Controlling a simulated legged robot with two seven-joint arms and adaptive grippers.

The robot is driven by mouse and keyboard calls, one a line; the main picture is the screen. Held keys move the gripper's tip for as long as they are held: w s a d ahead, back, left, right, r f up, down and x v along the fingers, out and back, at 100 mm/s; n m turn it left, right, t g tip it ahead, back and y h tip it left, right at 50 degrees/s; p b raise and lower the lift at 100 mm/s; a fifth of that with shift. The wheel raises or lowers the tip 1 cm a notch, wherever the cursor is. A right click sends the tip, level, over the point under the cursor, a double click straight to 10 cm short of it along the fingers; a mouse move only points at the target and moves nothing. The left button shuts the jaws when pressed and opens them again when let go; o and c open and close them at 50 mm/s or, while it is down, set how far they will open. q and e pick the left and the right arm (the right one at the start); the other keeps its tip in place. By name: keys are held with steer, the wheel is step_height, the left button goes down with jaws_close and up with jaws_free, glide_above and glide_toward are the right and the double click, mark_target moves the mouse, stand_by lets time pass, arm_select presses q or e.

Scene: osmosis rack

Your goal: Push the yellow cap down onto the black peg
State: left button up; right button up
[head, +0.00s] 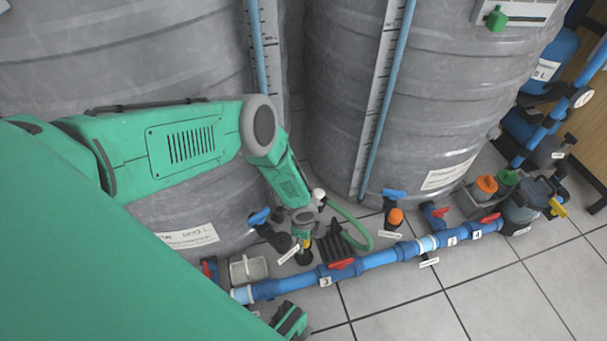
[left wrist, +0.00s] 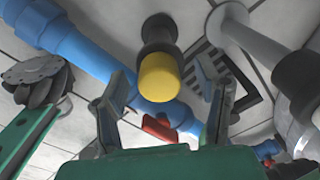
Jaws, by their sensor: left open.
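The yellow cap (left wrist: 159,78) sits at the end of the black peg (left wrist: 158,32) in the left wrist view. It shows end-on, in line between my left gripper's fingers. My left gripper (left wrist: 166,92) is open, one finger on each side of the cap in that view; I cannot tell whether anything touches. In the head view my left gripper (head: 303,229) points down just above a small yellow part (head: 307,243), which looks like the cap. The arm and gripper hide most of the peg there.
A blue pipe (head: 385,257) with red-handled valves runs along the tiled floor beside the peg. A black floor grate (head: 340,243), a blue-handled valve (head: 259,216) and a small grey box (head: 248,269) are close by. Large grey tanks (head: 420,100) stand behind. Floor is clear at the front right.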

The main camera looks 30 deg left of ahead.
arm_select(q)
step_height(320, 180, up, 12)
steer(key=shift+f, duration=0.15)
stand_by(0.3)
stand_by(0.4)
